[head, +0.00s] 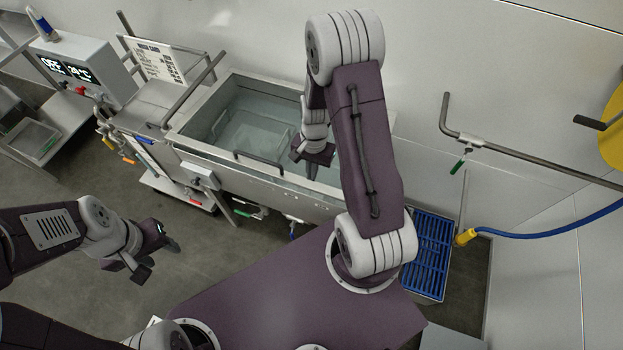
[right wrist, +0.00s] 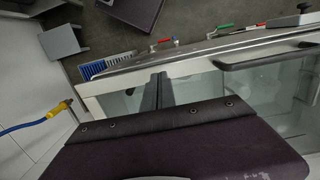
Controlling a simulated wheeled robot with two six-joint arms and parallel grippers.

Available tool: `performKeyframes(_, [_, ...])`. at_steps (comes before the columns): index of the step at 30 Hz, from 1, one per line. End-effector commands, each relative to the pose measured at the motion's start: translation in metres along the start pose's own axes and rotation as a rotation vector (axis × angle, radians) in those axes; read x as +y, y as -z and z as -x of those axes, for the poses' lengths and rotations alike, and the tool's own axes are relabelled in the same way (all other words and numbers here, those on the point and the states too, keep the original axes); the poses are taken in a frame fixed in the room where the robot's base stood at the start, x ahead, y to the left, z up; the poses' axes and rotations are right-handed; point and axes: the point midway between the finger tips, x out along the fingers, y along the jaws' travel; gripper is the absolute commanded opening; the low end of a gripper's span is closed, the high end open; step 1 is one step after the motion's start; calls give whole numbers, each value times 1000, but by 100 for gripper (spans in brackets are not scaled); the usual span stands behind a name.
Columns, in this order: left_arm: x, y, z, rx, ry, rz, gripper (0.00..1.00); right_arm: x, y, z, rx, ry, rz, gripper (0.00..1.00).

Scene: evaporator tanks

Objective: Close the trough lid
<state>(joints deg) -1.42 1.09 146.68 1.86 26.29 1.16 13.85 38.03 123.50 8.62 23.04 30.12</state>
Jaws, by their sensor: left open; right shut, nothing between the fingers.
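The trough (head: 205,157) is a long steel tank against the back wall, with clear greenish water or a see-through panel inside its rim. A dark bar handle (head: 258,162) lies along its front side; it also shows in the right wrist view (right wrist: 268,56). I cannot tell the lid's edges or how far it is open. My right gripper (head: 312,172) is over the right part of the trough, right of the handle, its fingers (right wrist: 157,92) shut and empty. Contact is not clear. My left gripper (head: 158,257) is open and empty, low in front of the trough, away from it.
A control box with displays (head: 82,65) and a sign (head: 158,62) stand at the left. A blue grate (head: 432,250) and a blue hose with yellow end (head: 540,234) are at the right. Floor before the trough is clear.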

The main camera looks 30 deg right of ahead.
Motion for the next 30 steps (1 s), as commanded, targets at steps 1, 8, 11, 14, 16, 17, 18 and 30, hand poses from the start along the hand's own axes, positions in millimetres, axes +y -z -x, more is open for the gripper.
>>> performKeyframes(1, [0,0,2,0,0,0,47,1,-2,-9,-4,-5,1,0])
performKeyframes(8, [0,1,7,0,0,0,47,0,0,-40,0,-1,1,0])
performKeyframes(11, [0,1,7,0,0,0,47,0,0,-45,1,0,-1,0])
performKeyframes(14, [0,1,7,0,0,0,47,0,0,-46,2,1,0,0])
performKeyframes(16, [0,1,7,0,0,0,47,0,1,-46,2,1,0,0])
performKeyframes(17, [0,1,7,0,0,0,47,0,1,-46,2,1,0,0])
performKeyframes(18, [0,1,7,0,0,0,47,0,1,-46,2,1,0,0])
performKeyframes(30, [-1,-4,-36,0,0,0,47,0,2,-96,0,0,0,0])
